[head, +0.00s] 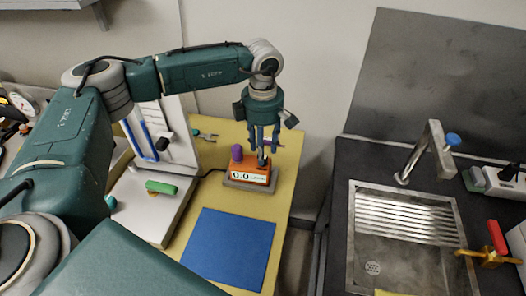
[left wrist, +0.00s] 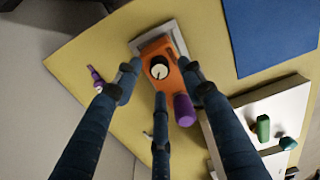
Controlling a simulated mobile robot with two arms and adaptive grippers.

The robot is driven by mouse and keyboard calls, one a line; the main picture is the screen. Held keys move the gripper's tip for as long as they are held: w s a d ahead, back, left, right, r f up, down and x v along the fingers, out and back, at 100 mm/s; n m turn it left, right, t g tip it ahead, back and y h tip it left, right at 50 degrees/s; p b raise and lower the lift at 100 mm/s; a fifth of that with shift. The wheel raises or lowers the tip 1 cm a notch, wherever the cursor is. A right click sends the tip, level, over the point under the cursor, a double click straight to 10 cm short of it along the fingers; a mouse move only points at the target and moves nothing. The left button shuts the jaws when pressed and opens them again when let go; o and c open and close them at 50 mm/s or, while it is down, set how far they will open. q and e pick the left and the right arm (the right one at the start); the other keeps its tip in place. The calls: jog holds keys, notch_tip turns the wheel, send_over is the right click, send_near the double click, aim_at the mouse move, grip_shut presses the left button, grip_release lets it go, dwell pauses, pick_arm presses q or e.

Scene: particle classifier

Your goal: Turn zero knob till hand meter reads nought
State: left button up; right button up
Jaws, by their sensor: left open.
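The orange hand meter (head: 248,172) stands on a grey base on the yellow table. Its white display (head: 249,177) reads 0.0 in the head view, with small blurred print beside it. In the left wrist view, the round zero knob (left wrist: 159,68), pale with a dark rim, sits on top of the meter. My left gripper (head: 263,147) points down over the meter. Its three fingers (left wrist: 160,86) are spread around the knob and appear apart from it. In the head view the fingers hide the knob. My right gripper is not in view.
A blue mat (head: 229,248) lies in front. A white stand with a green cylinder (head: 161,187) is on the left. A sink (head: 362,270) with a tap is on the right, past a gap.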

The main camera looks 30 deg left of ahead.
pick_arm(q)
jog(key=shift+f, duration=1.35)
grip_shut()
jog(key=shift+f+n+b, duration=0.15)
jog(key=shift+n+b, duration=0.15)
jog(key=shift+b, duration=0.05)
jog(key=shift+r, duration=0.2)
grip_release()
